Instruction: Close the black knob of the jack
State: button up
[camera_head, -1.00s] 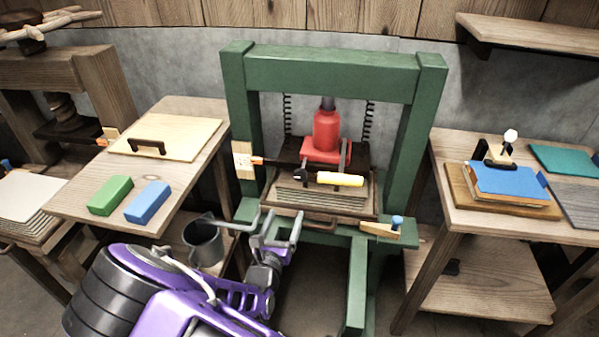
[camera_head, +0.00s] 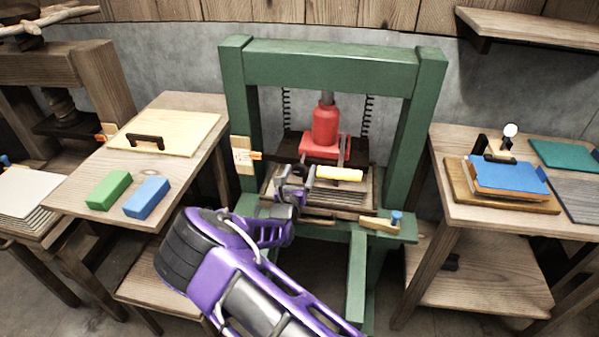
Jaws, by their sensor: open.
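The red jack (camera_head: 326,128) stands upright on a red base (camera_head: 325,148) inside the green press frame (camera_head: 330,72). A lever with a yellow handle (camera_head: 340,174) lies in front of the jack. My gripper (camera_head: 293,172) is open at the front of the press, just left of the yellow handle. It is at the place of the small black knob, which the fingers now largely cover. I cannot tell whether the fingers touch the knob.
A stack of boards (camera_head: 345,192) lies under the lever. The left table holds a green block (camera_head: 109,190), a blue block (camera_head: 147,196) and a handled board (camera_head: 185,133). A right table (camera_head: 470,220) carries a blue-topped stack (camera_head: 508,178).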

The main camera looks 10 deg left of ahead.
jog(key=shift+w, duration=0.1)
grip_shut()
dwell(0.4)
